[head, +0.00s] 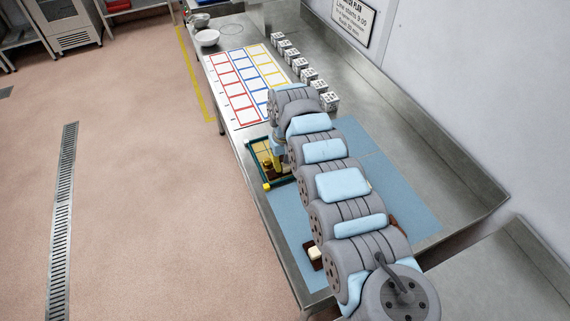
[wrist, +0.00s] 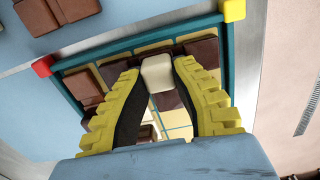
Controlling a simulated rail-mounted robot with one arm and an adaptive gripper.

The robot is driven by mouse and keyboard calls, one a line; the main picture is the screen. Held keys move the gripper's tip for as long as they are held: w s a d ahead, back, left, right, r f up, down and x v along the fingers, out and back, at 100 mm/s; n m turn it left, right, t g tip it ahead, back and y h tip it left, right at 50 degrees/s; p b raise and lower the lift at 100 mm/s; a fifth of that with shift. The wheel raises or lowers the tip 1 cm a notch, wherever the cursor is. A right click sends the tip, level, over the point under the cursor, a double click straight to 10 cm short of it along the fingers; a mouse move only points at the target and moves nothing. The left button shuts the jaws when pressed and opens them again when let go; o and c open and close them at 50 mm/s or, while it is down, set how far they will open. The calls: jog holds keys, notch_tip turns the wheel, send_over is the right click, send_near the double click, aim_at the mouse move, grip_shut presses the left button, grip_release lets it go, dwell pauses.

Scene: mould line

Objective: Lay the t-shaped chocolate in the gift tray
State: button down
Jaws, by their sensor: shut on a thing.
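My gripper (wrist: 158,68) has yellow fingers with dark pads, closed on a piece with a cream block (wrist: 157,75) between the fingertips and brown blocks (wrist: 168,100) just below it. I take this piece to be the t-shaped chocolate; the fingers hide much of its outline. The gift tray (wrist: 55,66) has a teal rim and a pale yellow gridded floor, and the piece is over or in it; I cannot tell whether it touches the floor. Other brown chocolate (wrist: 82,88) lies along the tray's left side. In the head view my arm partly covers the tray (head: 266,184).
A brown-and-cream piece (head: 315,254) lies nearer. Coloured-grid sheets (head: 240,85) and white dotted cubes (head: 308,74) stand farther back.

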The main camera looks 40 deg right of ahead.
jog(key=c, duration=1)
grip_release()
jog(key=shift+d, duration=0.1)
jog(key=shift+r, duration=0.1)
notch_tip(320, 180, up, 12)
jog(key=shift+p, duration=0.4)
jog(key=shift+w, duration=0.15)
